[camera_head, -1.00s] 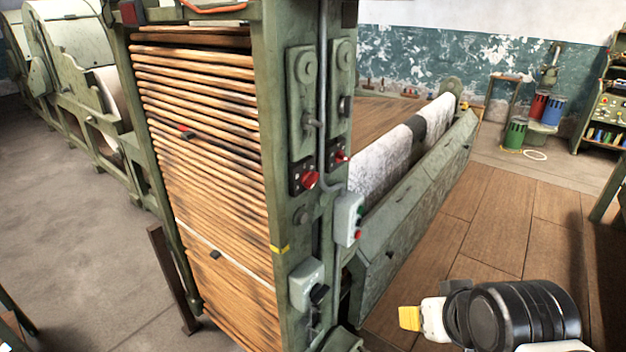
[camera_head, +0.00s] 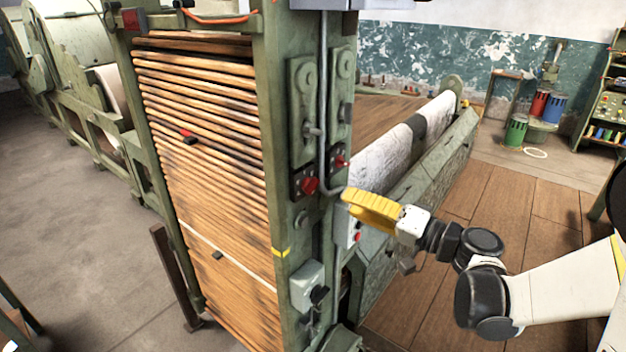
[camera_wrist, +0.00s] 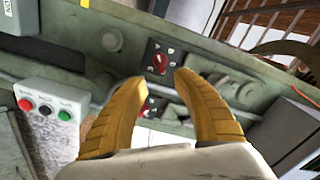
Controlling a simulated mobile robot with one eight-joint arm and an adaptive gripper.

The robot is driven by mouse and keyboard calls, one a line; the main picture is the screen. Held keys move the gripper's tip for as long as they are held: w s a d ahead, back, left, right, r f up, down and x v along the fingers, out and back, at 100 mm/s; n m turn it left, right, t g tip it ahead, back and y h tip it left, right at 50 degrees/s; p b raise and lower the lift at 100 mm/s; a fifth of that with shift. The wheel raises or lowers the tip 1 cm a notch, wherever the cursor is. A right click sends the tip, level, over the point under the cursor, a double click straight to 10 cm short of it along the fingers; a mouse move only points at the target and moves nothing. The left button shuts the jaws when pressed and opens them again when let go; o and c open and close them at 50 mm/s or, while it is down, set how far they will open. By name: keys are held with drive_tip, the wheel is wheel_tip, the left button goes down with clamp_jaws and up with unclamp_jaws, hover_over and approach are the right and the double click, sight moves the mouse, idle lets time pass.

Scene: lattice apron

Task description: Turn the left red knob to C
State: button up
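The left red knob (camera_head: 308,185) sits on a dark plate on the green machine post, left of the grey pipe. In the wrist view the left knob (camera_wrist: 160,62) shows ahead of the fingertips, with small pale letter marks around it that are too small to read. The right red knob (camera_head: 341,162) is on a similar plate right of the pipe; in the wrist view it shows partly between the fingers (camera_wrist: 146,106). My gripper (camera_head: 346,196), with yellow fingers, is right of the left knob. In the wrist view my gripper (camera_wrist: 158,78) is open and empty, apart from the knob.
The grey pipe (camera_head: 324,90) runs down between the knob plates. A button box (camera_wrist: 55,107) with red, black and green buttons stands out near the fingers. A switch box (camera_head: 306,287) is lower on the post. Wooden slats (camera_head: 205,150) fill the left side.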

sight(316, 187)
drive_tip(key=b+x, duration=0.1)
drive_tip(key=x, duration=0.9)
drive_tip(key=shift+w+a+b, duration=0.2)
drive_tip(key=shift+a+b, duration=0.1)
drive_tip(key=shift+b, duration=0.05)
drive_tip(key=shift+d+r, duration=0.1)
clamp_jaws()
